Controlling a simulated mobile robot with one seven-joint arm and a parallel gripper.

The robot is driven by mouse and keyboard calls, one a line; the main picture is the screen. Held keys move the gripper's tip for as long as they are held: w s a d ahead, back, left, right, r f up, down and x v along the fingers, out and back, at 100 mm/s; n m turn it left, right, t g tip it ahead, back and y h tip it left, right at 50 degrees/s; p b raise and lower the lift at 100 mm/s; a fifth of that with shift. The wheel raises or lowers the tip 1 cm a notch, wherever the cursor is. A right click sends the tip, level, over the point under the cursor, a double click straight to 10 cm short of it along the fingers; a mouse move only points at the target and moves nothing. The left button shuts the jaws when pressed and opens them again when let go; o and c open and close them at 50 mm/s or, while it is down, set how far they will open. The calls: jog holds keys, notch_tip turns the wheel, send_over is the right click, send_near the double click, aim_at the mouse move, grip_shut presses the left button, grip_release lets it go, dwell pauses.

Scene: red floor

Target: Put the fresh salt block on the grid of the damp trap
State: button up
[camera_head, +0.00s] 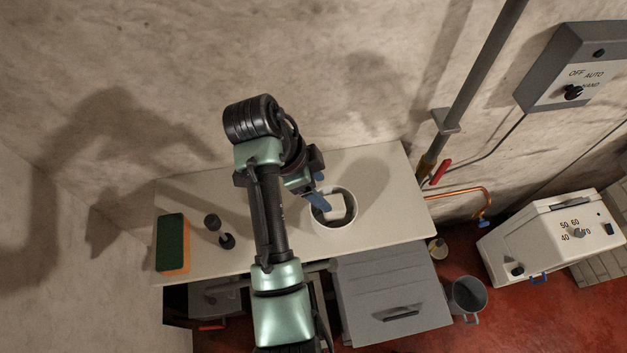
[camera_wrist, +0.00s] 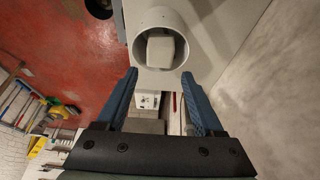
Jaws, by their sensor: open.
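A round white tub (camera_head: 325,228), which looks like the damp trap, stands on the pale bench top. A whitish block (camera_head: 335,210), which looks like the salt block, lies inside its rim. In the wrist view the block (camera_wrist: 165,48) is in the tub (camera_wrist: 138,45), with darker space around it. I cannot make out the grid under it or whether it lies flat. My gripper (camera_wrist: 159,78) is open, its blue fingers apart with nothing between them. In the head view my gripper (camera_head: 318,190) is at the tub's upper left edge, apart from the block.
The bench top (camera_head: 385,180) is clear to the right. A green and orange sponge-like block (camera_head: 172,243) and a black knobbed object (camera_head: 219,230) stand at left. A grey drawer unit (camera_head: 390,290) is below; a bucket (camera_head: 468,295) and white appliance (camera_head: 555,235) stand on the floor.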

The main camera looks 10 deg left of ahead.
jog(key=shift+p+v, duration=0.5)
jog(key=shift+v, duration=1.15)
jog(key=w+r+n+t+y, duration=0.2)
jog(key=w+r+n+t, duration=0.2)
jog(key=w+r+t, duration=0.55)
notch_tip(320, 180, up, 21)
jog(key=w+d+n+t+y, duration=0.1)
jog(key=w+n+t+y, duration=0.1)
jog(key=n+t, duration=0.25)
jog(key=s+d+r+n+t, duration=0.2)
jog(key=s+r+t, duration=0.4)
jog(key=r, duration=0.7)
jog(key=s+d+r+n+t, duration=0.1)
jog(key=s+r+n+t, duration=0.3)
jog(key=s+r, duration=0.7)
notch_tip(320, 180, up, 3)
jog(key=shift+s+d+f+t, duration=0.1)
jog(key=shift+s+d+t, duration=0.2)
jog(key=shift+t, duration=0.7)
jog(key=shift+w, duration=0.1)
